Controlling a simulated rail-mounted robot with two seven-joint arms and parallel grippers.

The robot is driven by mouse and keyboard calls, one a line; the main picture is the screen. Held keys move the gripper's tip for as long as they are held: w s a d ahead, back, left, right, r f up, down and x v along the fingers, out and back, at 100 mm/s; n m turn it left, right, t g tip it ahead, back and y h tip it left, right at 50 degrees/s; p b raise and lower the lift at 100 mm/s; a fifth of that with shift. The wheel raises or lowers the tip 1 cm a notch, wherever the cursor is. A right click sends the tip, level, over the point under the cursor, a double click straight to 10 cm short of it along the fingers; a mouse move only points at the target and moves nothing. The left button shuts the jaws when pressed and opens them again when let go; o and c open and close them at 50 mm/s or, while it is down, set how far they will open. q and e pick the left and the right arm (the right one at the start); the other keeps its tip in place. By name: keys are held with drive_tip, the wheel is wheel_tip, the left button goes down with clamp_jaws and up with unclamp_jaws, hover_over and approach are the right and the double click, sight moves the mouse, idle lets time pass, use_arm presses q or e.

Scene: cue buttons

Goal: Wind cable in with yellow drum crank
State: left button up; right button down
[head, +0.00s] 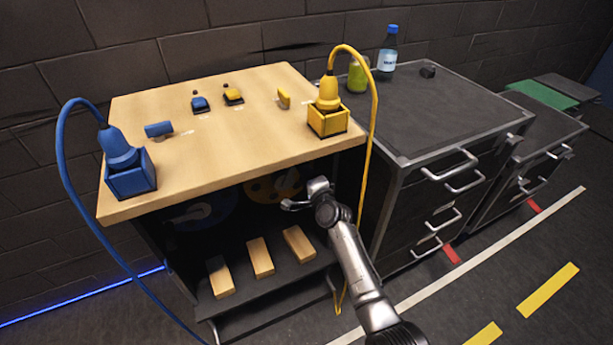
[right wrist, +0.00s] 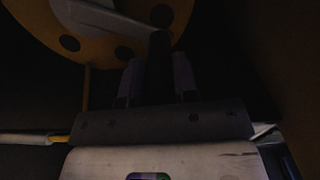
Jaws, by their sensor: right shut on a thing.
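The yellow drum (head: 261,190) sits in the dark space under the wooden tabletop, partly hidden behind my right gripper (head: 302,196). In the right wrist view, the yellow drum (right wrist: 50,30) shows as a disc with dark round holes and a pale crank arm (right wrist: 100,16) across it. A dark upright crank handle (right wrist: 159,60) stands between the fingers of my right gripper (right wrist: 157,80), which is shut on it. The yellow cable (head: 372,120) loops from a yellow plug (head: 328,93) in a yellow box and hangs down past the tabletop's right edge. My left gripper is out of view.
A blue drum (head: 205,211) is left of the yellow one, with a blue cable (head: 62,150) at the far left. Wooden blocks (head: 261,257) lie on the lower shelf (head: 240,298). A dark cabinet (head: 440,110) with a bottle (head: 387,52) stands close on the right.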

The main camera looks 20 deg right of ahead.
drive_tip(key=c, duration=1.3)
unclamp_jaws()
drive_tip(key=shift+d+f, duration=0.15)
drive_tip(key=shift+f, duration=0.15)
drive_tip(key=shift+c, duration=0.2)
drive_tip(key=o, duration=0.5)
drive_tip(key=shift+r, duration=0.15)
drive_tip(key=shift+c, duration=0.2)
drive_tip(key=shift+s+r+p, duration=0.2)
drive_tip(key=shift+s+p, duration=0.35)
drive_tip(key=s+d+p, duration=0.2)
drive_tip(key=s+p, duration=0.3)
drive_tip(key=s, duration=0.7)
drive_tip(key=shift+s+d+f, duration=0.15)
drive_tip(key=shift+s+d, duration=0.1)
drive_tip(key=shift+d, duration=0.05)
